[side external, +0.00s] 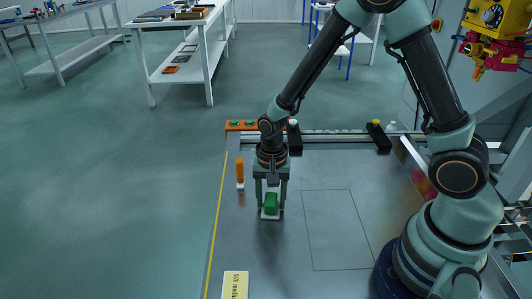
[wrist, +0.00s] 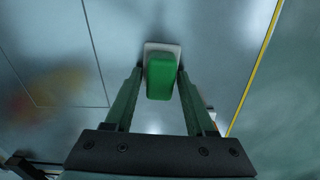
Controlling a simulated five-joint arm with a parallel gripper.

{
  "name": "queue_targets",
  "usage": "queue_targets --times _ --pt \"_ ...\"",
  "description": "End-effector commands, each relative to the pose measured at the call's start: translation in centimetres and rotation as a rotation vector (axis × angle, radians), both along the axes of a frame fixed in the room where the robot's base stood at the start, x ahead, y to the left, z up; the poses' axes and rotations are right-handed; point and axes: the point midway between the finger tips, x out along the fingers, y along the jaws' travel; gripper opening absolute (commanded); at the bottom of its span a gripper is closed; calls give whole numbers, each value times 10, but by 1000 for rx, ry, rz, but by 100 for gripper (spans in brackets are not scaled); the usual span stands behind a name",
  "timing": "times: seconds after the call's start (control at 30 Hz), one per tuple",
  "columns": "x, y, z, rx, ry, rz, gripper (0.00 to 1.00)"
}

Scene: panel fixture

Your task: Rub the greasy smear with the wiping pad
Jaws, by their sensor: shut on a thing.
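The wiping pad is a green block with a pale base (side external: 270,205); it also shows in the wrist view (wrist: 160,76). My gripper (side external: 271,192) points down and is shut on the pad's green body, one finger on each side, as the wrist view shows (wrist: 157,80). The pale base is at or just above the grey metal panel (side external: 285,255); I cannot tell whether it touches. I cannot make out the greasy smear for certain. A blurred red and yellow patch (side external: 421,182) shows near the panel's right edge and may be a reflection.
An orange upright piece on a small pale base (side external: 240,171) stands just left of my gripper. A thin rectangle is outlined on the panel to the right. A yellow label plate (side external: 235,285) lies at the front. Dark blocks (side external: 378,136) line the back rail. The front middle is clear.

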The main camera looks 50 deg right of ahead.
Motion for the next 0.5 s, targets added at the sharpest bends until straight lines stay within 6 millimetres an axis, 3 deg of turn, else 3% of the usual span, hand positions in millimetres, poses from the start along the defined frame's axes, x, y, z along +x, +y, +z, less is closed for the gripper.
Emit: queue_targets --times 0.07,0.17,0.5 --pt "5 -6 0 -1 1 -3 3" --pt "-3 -11 0 0 1 -1 3" --pt "-26 14 0 0 2 3 3"
